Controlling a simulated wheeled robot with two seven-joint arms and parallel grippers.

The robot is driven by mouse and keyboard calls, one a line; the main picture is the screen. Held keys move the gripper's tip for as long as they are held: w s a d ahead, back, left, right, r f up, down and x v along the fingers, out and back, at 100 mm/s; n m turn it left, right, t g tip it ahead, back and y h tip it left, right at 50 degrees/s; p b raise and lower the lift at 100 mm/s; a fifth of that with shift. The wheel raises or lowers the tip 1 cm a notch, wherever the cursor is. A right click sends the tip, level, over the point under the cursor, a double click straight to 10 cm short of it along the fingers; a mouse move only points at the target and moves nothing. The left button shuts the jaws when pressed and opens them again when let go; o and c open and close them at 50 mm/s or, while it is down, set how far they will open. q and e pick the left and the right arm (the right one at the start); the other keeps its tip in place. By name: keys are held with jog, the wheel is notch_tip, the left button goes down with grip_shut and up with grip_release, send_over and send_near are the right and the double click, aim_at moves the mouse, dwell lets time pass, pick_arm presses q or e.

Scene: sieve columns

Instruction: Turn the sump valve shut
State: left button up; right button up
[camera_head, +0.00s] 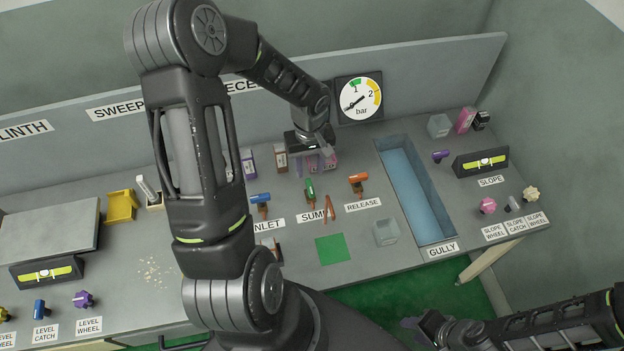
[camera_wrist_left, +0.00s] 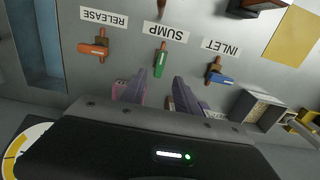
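The sump valve (camera_head: 310,190) has a green handle and stands behind the SUMP label (camera_head: 311,216). In the left wrist view the green sump valve (camera_wrist_left: 160,62) is just ahead of my fingertips, its handle running roughly toward the label. The neighbouring blue and orange handles lie more crosswise. My left gripper (camera_head: 320,158) is behind the sump valve, over the rear of the bench. In the left wrist view its two fingers (camera_wrist_left: 157,84) are apart with nothing visibly held. My right gripper (camera_head: 424,326) is low at the right, away from the valves; its finger opening is unclear.
The blue inlet valve (camera_head: 260,202) and orange release valve (camera_head: 357,182) flank the sump valve. Small boxes (camera_head: 281,157) stand near my left gripper. Red pliers (camera_head: 329,210) lie in front. The gully (camera_head: 412,187) is to the right. A pressure gauge (camera_head: 360,97) is behind.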

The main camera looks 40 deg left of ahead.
aim_at(310, 186)
pick_arm(q)
notch_tip(310, 186, down, 8)
jog(key=shift+r+p, duration=0.1)
jog(key=shift+p, duration=0.2)
jog(key=shift+c, duration=0.6)
grip_shut()
